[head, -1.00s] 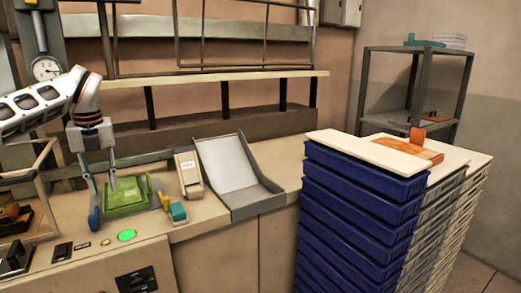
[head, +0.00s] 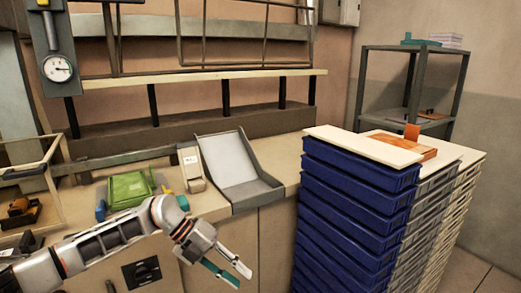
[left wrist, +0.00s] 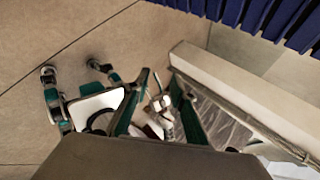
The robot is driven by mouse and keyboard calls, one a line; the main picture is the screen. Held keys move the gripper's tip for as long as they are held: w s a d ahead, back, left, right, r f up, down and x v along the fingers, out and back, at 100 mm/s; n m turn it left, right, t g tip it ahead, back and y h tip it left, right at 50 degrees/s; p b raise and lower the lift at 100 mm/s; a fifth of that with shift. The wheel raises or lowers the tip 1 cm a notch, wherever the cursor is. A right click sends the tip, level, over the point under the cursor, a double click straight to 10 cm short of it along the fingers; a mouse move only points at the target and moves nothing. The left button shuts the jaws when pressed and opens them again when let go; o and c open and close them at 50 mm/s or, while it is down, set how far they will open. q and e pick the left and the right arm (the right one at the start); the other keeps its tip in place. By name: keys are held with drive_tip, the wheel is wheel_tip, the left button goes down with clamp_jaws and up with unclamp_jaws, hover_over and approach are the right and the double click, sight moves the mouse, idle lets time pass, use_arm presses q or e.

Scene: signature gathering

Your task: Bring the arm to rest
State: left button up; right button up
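My left arm (head: 110,240) reaches across the lower left of the head view, in front of the workbench. Its gripper (head: 243,281) hangs low in front of the bench cabinets, pointing down and right, with its fingertips apart and nothing between them. In the left wrist view the two teal-padded fingers (left wrist: 158,78) stand apart, with floor and what look like parts of my own base seen between and beyond them. My right arm and gripper do not show in either view.
The bench holds a green item (head: 130,189), a small beige box (head: 190,167) and a grey sloped tray (head: 228,162). A tall stack of blue crates (head: 350,215) stands at the right, with an orange board (head: 405,147) on top. Grey shelves (head: 412,85) stand behind.

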use_arm(q)
drive_tip(key=s+d+r+n+t+h, duration=0.2)
drive_tip(key=s+d+n+t+h, duration=0.5)
drive_tip(key=d+h, duration=0.4)
drive_tip(key=s+a+f+n+t+y, duration=0.2)
drive_tip(key=a+f+n+t+y, duration=0.95)
drive_tip(key=n, duration=0.75)
drive_tip(key=s+a+f+n+g+y, duration=0.6)
drive_tip(key=s+a+f, duration=0.9)
drive_tip(key=s+f, duration=0.1)
drive_tip(key=shift+f, duration=0.85)
